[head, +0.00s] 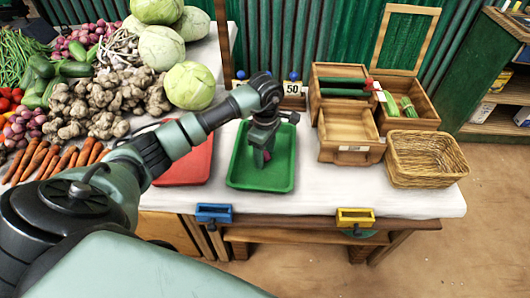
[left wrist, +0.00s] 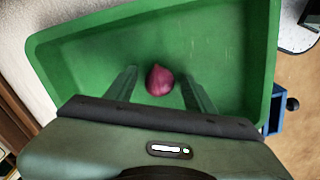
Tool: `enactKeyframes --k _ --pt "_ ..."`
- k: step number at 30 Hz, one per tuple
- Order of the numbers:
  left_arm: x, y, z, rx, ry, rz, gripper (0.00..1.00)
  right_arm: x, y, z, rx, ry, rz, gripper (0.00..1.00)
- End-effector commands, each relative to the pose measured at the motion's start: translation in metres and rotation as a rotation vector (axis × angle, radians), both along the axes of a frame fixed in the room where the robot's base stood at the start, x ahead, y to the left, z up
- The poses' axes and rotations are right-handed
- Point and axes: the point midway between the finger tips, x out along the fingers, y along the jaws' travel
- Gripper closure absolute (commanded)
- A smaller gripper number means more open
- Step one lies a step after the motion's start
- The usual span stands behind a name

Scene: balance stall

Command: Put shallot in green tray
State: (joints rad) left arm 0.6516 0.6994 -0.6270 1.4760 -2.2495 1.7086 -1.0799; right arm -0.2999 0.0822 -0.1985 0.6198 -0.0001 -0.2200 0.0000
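The green tray (head: 239,178) lies on the white-topped table, and it fills much of the left wrist view (left wrist: 85,55). The purple-red shallot (head: 267,156) is low in the tray area, just under my left gripper (head: 262,150). In the left wrist view the shallot (left wrist: 160,80) sits between the two fingers of the left gripper (left wrist: 160,88), with a gap on each side. The left gripper is open and points down over the tray. Whether the shallot touches the tray floor is hard to tell. My right gripper is not in view.
A red tray (head: 190,165) lies left of the green one, partly behind my left arm. Vegetables are heaped at the left. Wooden crates (head: 347,135) and a wicker basket (head: 425,158) stand at the right. A 50 sign (head: 292,88) stands behind the tray.

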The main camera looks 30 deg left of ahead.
Motion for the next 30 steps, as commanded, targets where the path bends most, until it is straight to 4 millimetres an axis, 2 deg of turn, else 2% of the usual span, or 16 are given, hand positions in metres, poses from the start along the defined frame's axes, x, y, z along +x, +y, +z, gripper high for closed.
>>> enactKeyframes --k 8,21,25,30 --pt "0.001 0.000 0.010 0.000 -0.003 0.000 0.46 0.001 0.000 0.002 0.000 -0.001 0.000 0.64" --pt "0.002 0.000 0.098 0.001 -0.004 -0.001 0.46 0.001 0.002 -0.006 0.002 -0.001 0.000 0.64" --pt "0.001 0.000 0.114 0.000 -0.002 0.000 0.46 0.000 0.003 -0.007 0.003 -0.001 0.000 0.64" --pt "0.001 0.000 0.123 0.000 0.001 0.000 0.46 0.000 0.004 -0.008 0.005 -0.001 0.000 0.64"
